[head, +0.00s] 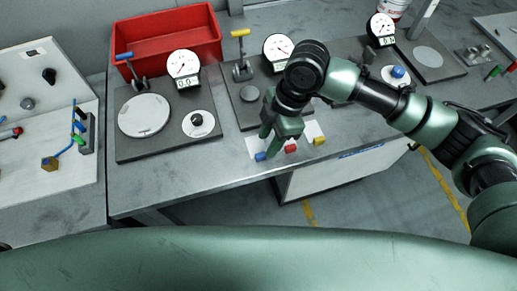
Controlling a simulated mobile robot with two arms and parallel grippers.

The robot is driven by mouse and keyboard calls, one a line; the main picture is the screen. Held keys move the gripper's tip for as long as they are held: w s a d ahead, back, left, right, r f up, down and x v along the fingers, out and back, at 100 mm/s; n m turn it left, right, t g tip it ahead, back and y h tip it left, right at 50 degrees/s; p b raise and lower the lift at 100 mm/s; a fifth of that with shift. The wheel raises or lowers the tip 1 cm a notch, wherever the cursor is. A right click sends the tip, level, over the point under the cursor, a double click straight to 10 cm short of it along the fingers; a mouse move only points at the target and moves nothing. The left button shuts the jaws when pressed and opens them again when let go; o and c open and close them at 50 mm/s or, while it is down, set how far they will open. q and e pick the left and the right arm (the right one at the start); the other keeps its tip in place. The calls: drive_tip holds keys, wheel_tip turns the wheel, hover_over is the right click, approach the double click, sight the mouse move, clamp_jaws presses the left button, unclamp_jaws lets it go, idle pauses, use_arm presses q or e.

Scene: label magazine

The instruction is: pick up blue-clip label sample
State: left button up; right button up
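Three white label samples lie at the front edge of the grey bench, each with a coloured clip. The blue clip (260,156) is at the left, the red clip (291,149) in the middle, the yellow clip (319,141) at the right. My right gripper (269,143) points down just above and beside the blue clip. Its two fingers look apart, with nothing seen between them. The gripper hides most of the blue-clip label sample, and I cannot tell whether it touches it. My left gripper is not in view.
Gauge stations with dials (184,66) stand behind on dark plates (130,152). A red bin (180,35) is at the back left. A panel with cables and knobs (40,140) is at the left. Bare bench (180,180) lies left of the clips.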

sight(261, 154)
drive_tip(key=p+x, duration=0.2)
drive_tip(key=x, duration=0.3)
drive_tip(key=shift+a+f, duration=0.1)
drive_tip(key=shift+f, duration=0.15)
drive_tip(key=shift+w+f, duration=0.1)
drive_tip(key=shift+f, duration=0.2)
clamp_jaws()
